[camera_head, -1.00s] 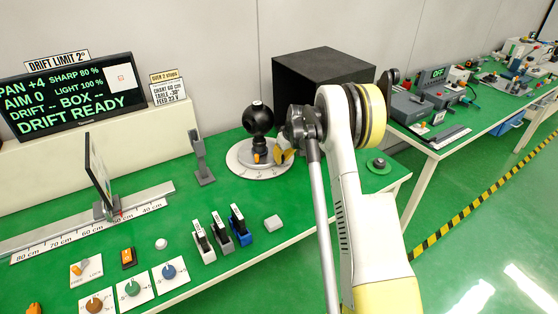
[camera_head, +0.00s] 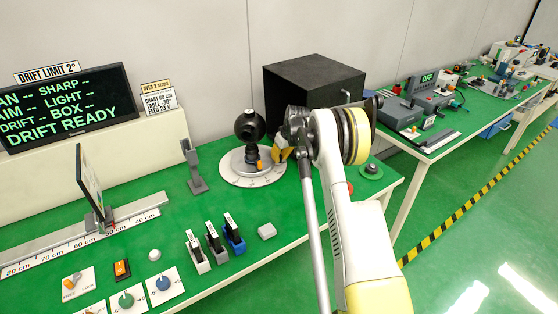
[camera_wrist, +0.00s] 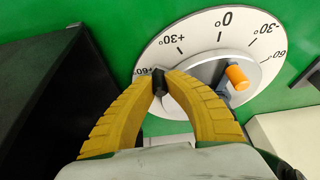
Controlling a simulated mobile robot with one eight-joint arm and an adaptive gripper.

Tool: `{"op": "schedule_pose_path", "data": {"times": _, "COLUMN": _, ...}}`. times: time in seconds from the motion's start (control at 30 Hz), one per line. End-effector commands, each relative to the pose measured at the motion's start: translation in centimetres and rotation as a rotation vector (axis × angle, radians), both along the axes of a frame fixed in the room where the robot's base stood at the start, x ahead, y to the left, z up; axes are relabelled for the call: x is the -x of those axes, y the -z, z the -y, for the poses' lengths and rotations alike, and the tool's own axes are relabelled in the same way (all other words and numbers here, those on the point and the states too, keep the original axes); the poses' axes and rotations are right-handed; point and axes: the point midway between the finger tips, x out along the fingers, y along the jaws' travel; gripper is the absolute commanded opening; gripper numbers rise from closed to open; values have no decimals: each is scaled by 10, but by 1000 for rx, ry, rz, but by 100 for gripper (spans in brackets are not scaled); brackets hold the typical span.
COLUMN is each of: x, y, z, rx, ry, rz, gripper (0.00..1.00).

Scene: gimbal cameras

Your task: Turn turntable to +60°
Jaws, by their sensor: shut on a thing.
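The turntable (camera_head: 238,178) is a white disc with a degree scale, under a black ball-shaped unit (camera_head: 250,126) on a stand. In the wrist view, the turntable (camera_wrist: 170,58) shows marks from +60° through 0 to the minus side. An orange knob (camera_wrist: 238,77) sticks out from the grey mount on the disc. My gripper (camera_wrist: 160,76) has yellow fingers shut on a small dark peg (camera_wrist: 158,84) at the disc's +60° edge, partly covering that mark. The head view also shows my gripper (camera_head: 281,153) at the disc's right side.
A black box (camera_head: 312,85) stands behind my gripper. A grey stand (camera_head: 194,170) is left of the turntable. Several switches (camera_head: 215,240) and dials (camera_head: 163,284) sit in front. The screen (camera_head: 68,108) reads DRIFT READY.

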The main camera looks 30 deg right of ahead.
Motion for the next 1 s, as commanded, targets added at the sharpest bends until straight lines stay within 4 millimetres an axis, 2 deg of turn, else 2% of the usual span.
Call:
{"op": "schedule_pose_path", "data": {"times": 0.43, "x": -15, "y": 0, "z": 7, "rx": -3, "ry": -2, "rz": 2, "gripper": 0}}
{"op": "schedule_pose_path", "data": {"times": 1.0, "x": -18, "y": 0, "z": 9, "rx": -3, "ry": -2, "rz": 2, "gripper": 0}}
